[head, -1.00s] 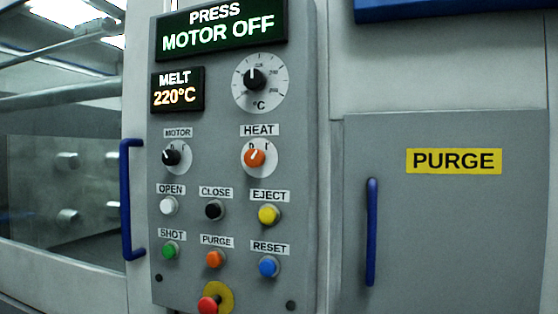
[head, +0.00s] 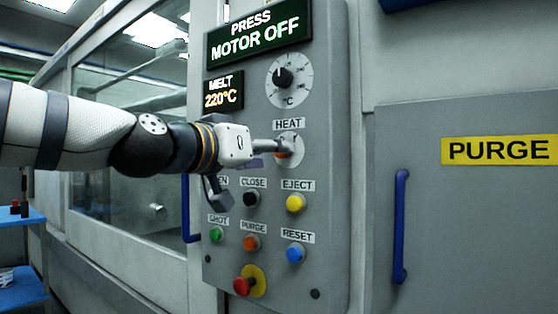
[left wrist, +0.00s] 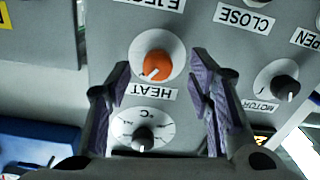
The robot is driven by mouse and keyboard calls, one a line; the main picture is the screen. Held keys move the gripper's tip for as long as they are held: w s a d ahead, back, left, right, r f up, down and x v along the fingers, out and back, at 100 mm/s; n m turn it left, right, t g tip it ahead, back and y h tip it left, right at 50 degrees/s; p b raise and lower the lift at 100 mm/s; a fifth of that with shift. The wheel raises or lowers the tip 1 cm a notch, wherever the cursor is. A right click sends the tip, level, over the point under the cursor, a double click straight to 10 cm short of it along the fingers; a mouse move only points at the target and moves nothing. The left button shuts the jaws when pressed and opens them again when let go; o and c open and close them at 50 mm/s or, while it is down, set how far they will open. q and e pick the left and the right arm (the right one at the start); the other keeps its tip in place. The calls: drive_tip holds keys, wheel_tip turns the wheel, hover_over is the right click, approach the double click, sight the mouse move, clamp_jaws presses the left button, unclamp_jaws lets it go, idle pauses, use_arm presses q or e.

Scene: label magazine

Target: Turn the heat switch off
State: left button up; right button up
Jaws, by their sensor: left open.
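The heat switch is an orange knob (left wrist: 157,64) on a white round plate under the HEAT label (head: 289,124). In the left wrist view, which is upside down, its white mark points down-left, which is up-right on the panel. In the head view the knob (head: 283,155) is mostly hidden by my left gripper (head: 284,147). My left gripper is open, its two purple-padded fingers (left wrist: 161,82) on either side of the knob's position. My right gripper is not in view.
The motor knob (left wrist: 285,88) sits beside the heat switch, and the temperature dial (head: 289,80) above it. Several push buttons and a red emergency button (head: 243,286) are below. Blue handles (head: 400,225) stick out on the doors. The display (head: 256,42) reads MOTOR OFF.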

use_arm(q)
drive_tip(key=shift+r+x, duration=0.15)
drive_tip(key=shift+x, duration=0.75)
drive_tip(key=shift+r+x, duration=0.2)
drive_tip(key=shift+x, duration=0.7)
drive_tip(key=shift+s, duration=0.1)
clamp_jaws()
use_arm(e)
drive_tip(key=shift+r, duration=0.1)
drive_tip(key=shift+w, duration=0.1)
use_arm(q)
drive_tip(key=shift+n+g+p, duration=0.3)
drive_tip(key=shift+n+p, duration=1.5)
drive_tip(key=shift+n, duration=5)
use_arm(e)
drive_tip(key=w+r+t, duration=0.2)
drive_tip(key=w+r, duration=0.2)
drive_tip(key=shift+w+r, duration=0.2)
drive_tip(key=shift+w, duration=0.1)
